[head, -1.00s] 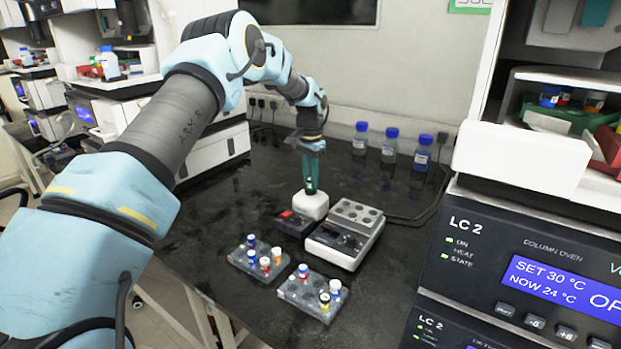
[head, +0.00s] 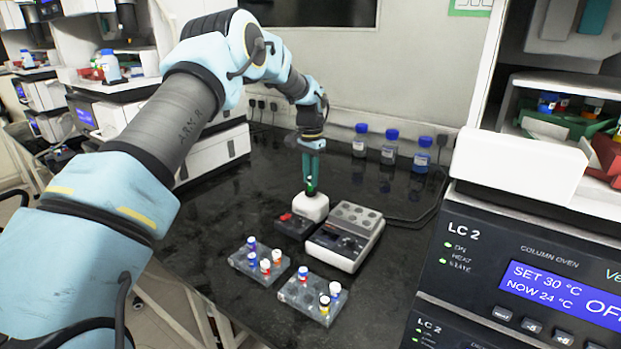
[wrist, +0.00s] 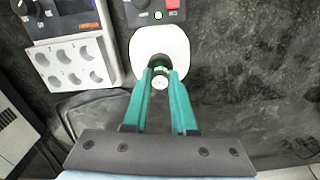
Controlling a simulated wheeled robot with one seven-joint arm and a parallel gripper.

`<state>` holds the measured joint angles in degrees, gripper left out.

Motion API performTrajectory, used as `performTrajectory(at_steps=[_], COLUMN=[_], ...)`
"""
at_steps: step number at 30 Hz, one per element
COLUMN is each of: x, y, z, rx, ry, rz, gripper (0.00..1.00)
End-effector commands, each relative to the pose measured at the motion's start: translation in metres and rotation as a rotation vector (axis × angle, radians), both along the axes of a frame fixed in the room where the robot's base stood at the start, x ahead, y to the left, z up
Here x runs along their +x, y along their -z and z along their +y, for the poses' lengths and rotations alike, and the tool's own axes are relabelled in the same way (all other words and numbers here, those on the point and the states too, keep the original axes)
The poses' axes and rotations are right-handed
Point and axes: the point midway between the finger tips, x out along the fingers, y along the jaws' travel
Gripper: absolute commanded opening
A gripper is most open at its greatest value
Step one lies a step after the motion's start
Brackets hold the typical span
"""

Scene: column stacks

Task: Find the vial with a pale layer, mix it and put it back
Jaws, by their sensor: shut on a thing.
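My gripper (head: 311,182) is shut on a vial (wrist: 160,83), whose pale round cap shows between the fingertips in the wrist view. The vial is over the white top (head: 312,208) of a small mixer with a dark base and red switch; whether it touches the top is unclear. Its liquid and any layer are hidden by the fingers. Two grey racks stand in front: the left rack (head: 240,265) holds several capped vials, and the right rack (head: 300,300) holds a few more. No layers can be made out in them.
A grey-white block unit (head: 345,250) with round wells stands just right of the mixer. Blue-capped bottles (head: 389,150) stand near the back wall. A column oven (head: 530,270) bounds the right side. The dark bench left of the racks is clear.

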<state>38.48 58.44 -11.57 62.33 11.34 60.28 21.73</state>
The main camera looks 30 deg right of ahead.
Motion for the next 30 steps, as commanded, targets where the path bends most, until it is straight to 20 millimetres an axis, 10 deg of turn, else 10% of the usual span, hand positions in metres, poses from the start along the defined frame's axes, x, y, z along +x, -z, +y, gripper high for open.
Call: performTrajectory(at_steps=[16,30], x=[0.000,0.000], y=[-0.045,-0.047], z=[0.000,0.000], rx=[0.000,0.000], ry=[0.000,0.000], rz=[0.000,0.000], gripper=[0.00,0.00])
